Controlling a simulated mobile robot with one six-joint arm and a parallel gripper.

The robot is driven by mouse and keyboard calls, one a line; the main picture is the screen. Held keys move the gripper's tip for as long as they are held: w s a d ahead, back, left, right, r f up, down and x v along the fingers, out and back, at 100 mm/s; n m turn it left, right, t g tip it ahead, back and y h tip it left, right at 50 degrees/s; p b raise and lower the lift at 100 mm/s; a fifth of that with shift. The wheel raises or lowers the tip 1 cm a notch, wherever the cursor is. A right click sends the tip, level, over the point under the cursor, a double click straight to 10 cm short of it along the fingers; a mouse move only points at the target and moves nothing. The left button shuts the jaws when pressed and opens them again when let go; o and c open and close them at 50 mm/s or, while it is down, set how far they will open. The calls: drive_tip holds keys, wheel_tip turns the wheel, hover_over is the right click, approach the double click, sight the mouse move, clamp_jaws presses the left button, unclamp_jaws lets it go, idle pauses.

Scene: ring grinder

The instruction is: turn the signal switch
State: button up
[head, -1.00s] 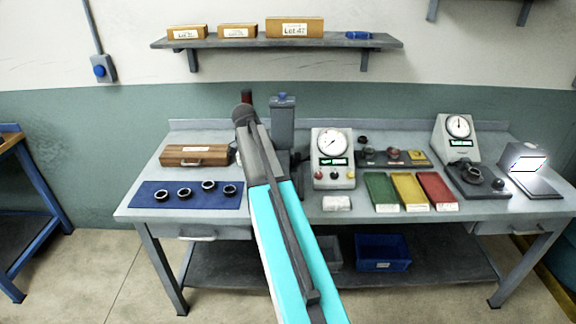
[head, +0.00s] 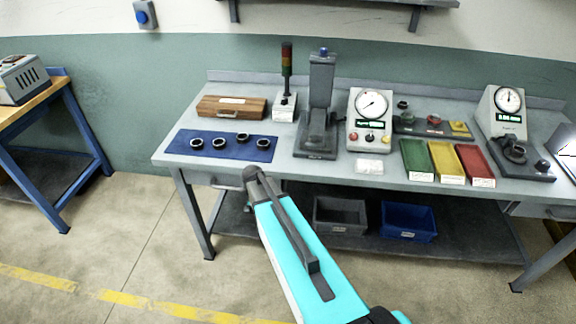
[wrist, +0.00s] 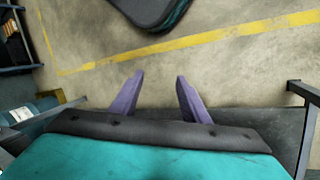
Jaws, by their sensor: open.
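A signal tower (head: 287,68) with red, amber and green bands stands at the back of the bench in the head view. Its small grey base (head: 285,107) carries a white label and a dark detail, too small to make out as a switch. A gauge box (head: 369,120) to the right of the press has small red and yellow controls on its front. My gripper (wrist: 160,76) shows in the wrist view with two purple fingers apart and nothing between them. It faces the floor, away from the bench top. The fingers cannot be made out in the head view.
The bench (head: 330,175) holds a blue mat (head: 180,145) with several rings, a wooden case (head: 232,107), a tall press (head: 320,90), and green, yellow and red trays (head: 447,163). Two bins stand below. Floor (head: 120,250) is free in front.

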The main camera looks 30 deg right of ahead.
drive_tip(key=s+a+f+n, duration=0.6)
drive_tip(key=s+f, duration=0.3)
drive_tip(key=s, duration=0.3)
drive_tip(key=s+a+f+n+y, duration=0.1)
drive_tip(key=s+a+f+n, duration=0.5)
drive_tip(key=s+a+f, duration=0.3)
drive_tip(key=shift+s+a+f+g+y+b, duration=0.15)
drive_tip(key=shift+s+f+g+y+b, duration=0.25)
drive_tip(key=shift+s, duration=0.95)
